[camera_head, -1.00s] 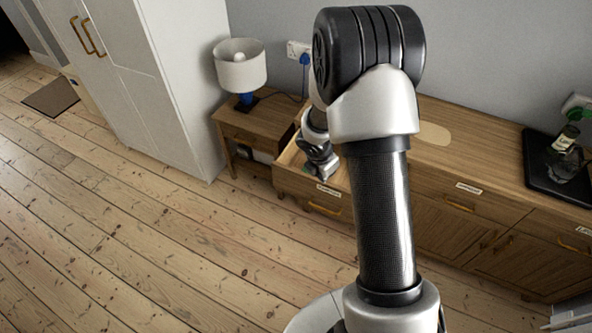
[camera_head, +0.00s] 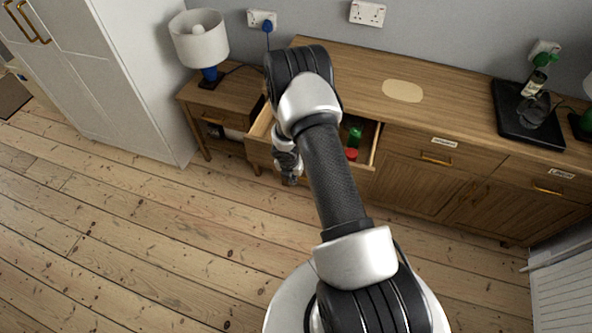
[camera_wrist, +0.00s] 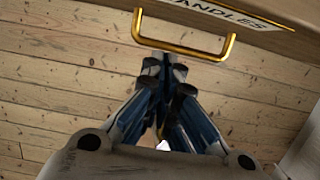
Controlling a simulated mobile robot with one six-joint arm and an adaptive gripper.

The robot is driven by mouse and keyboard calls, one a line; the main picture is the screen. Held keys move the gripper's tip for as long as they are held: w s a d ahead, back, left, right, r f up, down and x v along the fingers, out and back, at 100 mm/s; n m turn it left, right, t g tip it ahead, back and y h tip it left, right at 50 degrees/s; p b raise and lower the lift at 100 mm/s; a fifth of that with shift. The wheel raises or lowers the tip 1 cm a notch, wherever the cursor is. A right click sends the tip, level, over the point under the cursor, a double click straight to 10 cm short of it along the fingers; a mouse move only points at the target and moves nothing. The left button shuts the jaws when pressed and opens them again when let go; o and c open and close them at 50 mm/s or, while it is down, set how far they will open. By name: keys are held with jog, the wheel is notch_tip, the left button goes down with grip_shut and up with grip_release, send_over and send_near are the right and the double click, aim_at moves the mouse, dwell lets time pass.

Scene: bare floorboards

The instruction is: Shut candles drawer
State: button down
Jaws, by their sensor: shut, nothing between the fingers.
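The candles drawer (camera_head: 258,152) is pulled open at the left end of the wooden sideboard. A green item (camera_head: 355,133) and a red item (camera_head: 351,154) lie inside; my arm hides its middle. In the wrist view, its label (camera_wrist: 240,17), reading "ANDLES" where visible, is above a brass bar handle (camera_wrist: 228,47). My gripper (camera_head: 290,180) is low at the drawer's front, outside it. In the wrist view, the gripper's fingertips (camera_wrist: 165,64) are together and empty, close by the handle's bar; I cannot tell whether they touch it.
The sideboard (camera_head: 440,105) carries a black tray (camera_head: 520,125) with a bottle at the right. A side table (camera_head: 225,100) with a lamp (camera_head: 200,40) stands left of the drawer, beside a white wardrobe (camera_head: 125,75). The floorboards (camera_head: 150,250) in front are clear.

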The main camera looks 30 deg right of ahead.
jog(key=shift+w+d+r+p, duration=0.2)
jog(key=shift+w+d+p, duration=0.2)
jog(key=shift+w+d, duration=0.25)
jog(key=shift+w+d+r+p, duration=0.2)
jog(key=shift+w+d+p, duration=0.2)
jog(key=shift+w+d, duration=0.15)
jog(key=shift+d, duration=0.15)
